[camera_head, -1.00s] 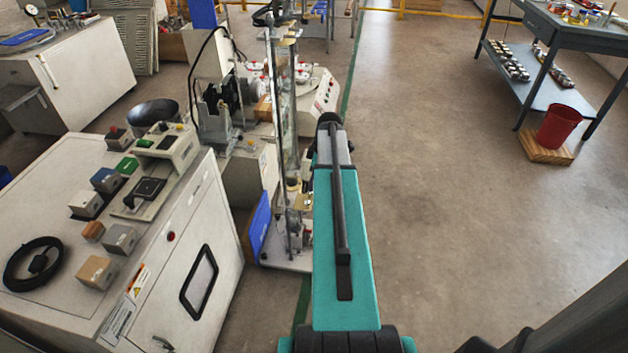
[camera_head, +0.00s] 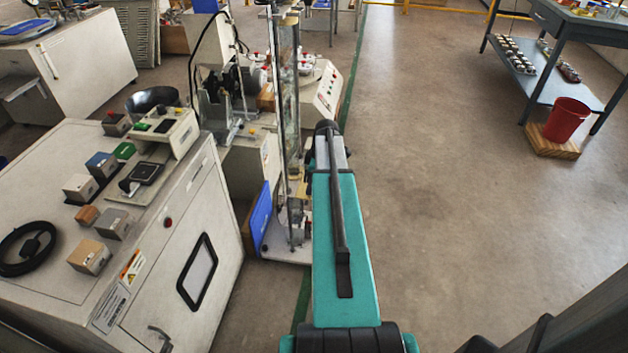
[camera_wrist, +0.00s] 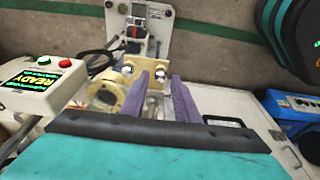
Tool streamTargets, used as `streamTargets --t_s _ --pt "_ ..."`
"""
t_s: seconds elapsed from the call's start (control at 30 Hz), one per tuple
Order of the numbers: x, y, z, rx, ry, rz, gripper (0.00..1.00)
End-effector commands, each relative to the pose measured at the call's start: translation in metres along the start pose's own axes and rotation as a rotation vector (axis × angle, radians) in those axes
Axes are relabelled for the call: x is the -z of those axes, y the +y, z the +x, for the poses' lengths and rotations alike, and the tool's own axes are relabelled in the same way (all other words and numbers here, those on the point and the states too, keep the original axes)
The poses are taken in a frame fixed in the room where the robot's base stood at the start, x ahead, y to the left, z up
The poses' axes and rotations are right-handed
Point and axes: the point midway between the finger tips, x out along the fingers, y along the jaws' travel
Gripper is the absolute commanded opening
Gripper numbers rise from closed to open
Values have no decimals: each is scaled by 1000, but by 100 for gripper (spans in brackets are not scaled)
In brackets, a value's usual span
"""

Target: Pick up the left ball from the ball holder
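In the wrist view, the two purple fingers of my gripper (camera_wrist: 161,76) are apart, with a gap between them. Beyond the fingertips stands a cream-yellow plate (camera_wrist: 147,72), which looks like the ball holder. Nothing is clearly held. In the head view, my arm hides the gripper and holder.
In the wrist view, a control box with a green READY screen (camera_wrist: 29,80) stands left, and a blue device (camera_wrist: 290,106) right. In the head view, a cluttered white cabinet (camera_head: 45,165) and a tall test stand (camera_head: 287,130) are left of my arm. Floor is clear right, before a red bin (camera_head: 567,120).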

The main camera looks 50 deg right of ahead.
Motion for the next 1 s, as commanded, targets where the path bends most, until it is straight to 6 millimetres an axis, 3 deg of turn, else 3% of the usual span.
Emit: streamTargets --t_s 0.2,1.0 --pt "1 0 15 -1 0 -1 28" --pt "-1 -1 16 -1 0 -1 28"
